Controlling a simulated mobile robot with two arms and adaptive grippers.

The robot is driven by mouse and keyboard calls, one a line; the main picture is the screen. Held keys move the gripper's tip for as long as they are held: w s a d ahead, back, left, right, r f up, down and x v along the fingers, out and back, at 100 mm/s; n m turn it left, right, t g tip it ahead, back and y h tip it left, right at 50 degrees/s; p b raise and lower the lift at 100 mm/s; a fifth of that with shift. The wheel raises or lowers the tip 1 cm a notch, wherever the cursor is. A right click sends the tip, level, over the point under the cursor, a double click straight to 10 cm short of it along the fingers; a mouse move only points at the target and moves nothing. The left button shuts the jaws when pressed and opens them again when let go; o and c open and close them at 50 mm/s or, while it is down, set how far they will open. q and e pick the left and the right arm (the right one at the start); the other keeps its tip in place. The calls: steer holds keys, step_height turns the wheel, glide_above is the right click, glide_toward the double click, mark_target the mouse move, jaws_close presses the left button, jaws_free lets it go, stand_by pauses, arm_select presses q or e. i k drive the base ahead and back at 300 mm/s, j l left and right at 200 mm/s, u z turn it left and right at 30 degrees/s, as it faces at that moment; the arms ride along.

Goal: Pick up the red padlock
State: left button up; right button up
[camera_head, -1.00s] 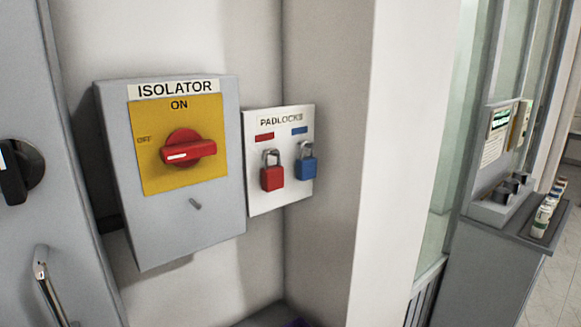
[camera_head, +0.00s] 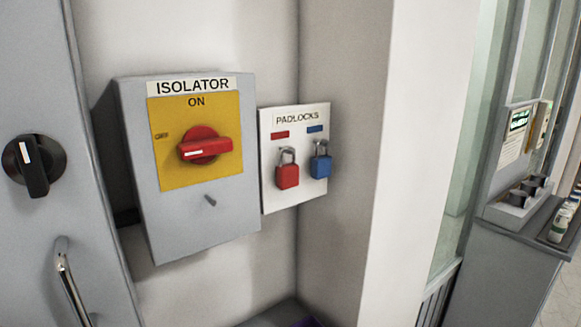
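The red padlock (camera_head: 287,176) hangs by its metal shackle on the white board labelled PADLOCKS (camera_head: 297,120). It is the left one of two padlocks, under a red label. The blue padlock (camera_head: 320,166) hangs to its right, under a blue label. Neither of my grippers shows in the head view, and nothing covers the red padlock.
A wall corner (camera_head: 375,200) juts out on the right. A grey cabinet with a black knob (camera_head: 34,164) and metal handle (camera_head: 71,285) is at far left.

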mark_target(287, 176)
steer(key=i+l+u, duration=0.1)
steer(key=u, duration=1.05)
steer(key=l+u, duration=0.2)
steer(key=l, duration=0.25)
steer(key=l+u, duration=0.25)
steer(key=l, duration=0.15)
steer(key=l+u, duration=0.2)
steer(key=l, duration=0.2)
steer(key=k+l+u, duration=0.25)
steer(key=l, duration=0.15)
steer(key=l+u, duration=0.2)
steer(key=l, duration=0.2)
steer(key=k+l+u, duration=0.25)
steer(key=l, duration=0.15)
steer(key=i, duration=0.05)
